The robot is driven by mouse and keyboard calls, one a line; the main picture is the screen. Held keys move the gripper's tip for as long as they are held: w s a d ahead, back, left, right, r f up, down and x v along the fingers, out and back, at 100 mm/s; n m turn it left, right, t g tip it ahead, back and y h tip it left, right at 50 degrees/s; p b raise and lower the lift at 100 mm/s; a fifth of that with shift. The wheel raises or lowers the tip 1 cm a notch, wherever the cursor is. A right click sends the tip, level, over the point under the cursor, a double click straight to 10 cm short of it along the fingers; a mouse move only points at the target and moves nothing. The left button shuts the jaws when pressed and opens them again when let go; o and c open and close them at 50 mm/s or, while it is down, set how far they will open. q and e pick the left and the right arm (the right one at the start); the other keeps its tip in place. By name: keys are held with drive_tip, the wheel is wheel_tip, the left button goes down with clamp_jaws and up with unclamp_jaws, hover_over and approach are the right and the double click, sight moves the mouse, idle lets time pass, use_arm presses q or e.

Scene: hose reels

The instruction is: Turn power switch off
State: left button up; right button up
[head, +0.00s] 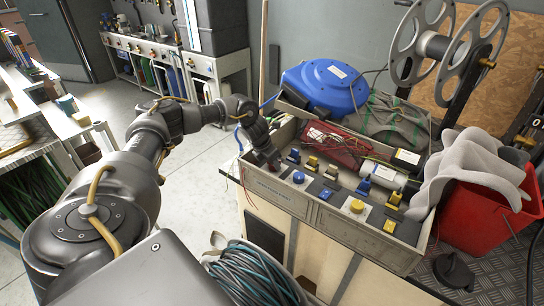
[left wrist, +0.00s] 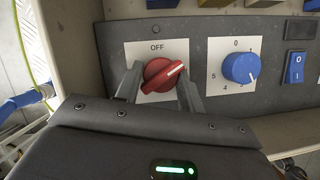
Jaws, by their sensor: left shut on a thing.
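The red rotary power switch (left wrist: 163,73) sits on a white plate (left wrist: 136,55) marked OFF at the top. Its pale pointer line aims to the upper right, not straight up at the OFF mark. My left gripper (left wrist: 160,84) is shut on the red switch, with one finger on each side. In the head view my left gripper (head: 271,160) reaches to the left end of the grey control panel (head: 330,183) and hides the red switch there. My right gripper is not in view.
A blue dial (left wrist: 240,68) numbered from 0 is just right of the switch, with a blue rocker switch (left wrist: 295,67) beyond. A blue hose reel (head: 325,86) stands behind the panel. A red bin (head: 490,215) with grey cloth is at the right. A coiled hose (head: 252,275) hangs in front.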

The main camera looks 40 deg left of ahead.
use_arm(q)
drive_tip(key=n+p, duration=0.1)
drive_tip(key=n, duration=0.1)
drive_tip(key=n+y+p, duration=0.1)
drive_tip(key=p, duration=0.1)
drive_tip(key=n+y+p, duration=0.1)
drive_tip(key=n, duration=0.1)
drive_tip(key=shift+d+r+n+p, duration=0.25)
drive_tip(key=shift+d+n+p, duration=0.05)
drive_tip(key=shift+d, duration=0.05)
drive_tip(key=n+p, duration=0.1)
drive_tip(key=n, duration=0.1)
drive_tip(key=n+y+p, duration=0.1)
drive_tip(key=n+p, duration=0.1)
drive_tip(key=shift+w+g+y, duration=0.15)
drive_tip(key=shift+g+y, duration=0.15)
drive_tip(key=shift+g, duration=0.1)
drive_tip(key=shift+w+f+n+g+y+p, duration=0.1)
drive_tip(key=shift+n+g+y+p, duration=0.25)
drive_tip(key=shift+n+p, duration=0.75)
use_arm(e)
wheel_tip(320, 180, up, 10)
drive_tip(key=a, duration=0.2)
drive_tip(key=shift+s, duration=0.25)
use_arm(q)
drive_tip(key=shift+n, duration=0.3)
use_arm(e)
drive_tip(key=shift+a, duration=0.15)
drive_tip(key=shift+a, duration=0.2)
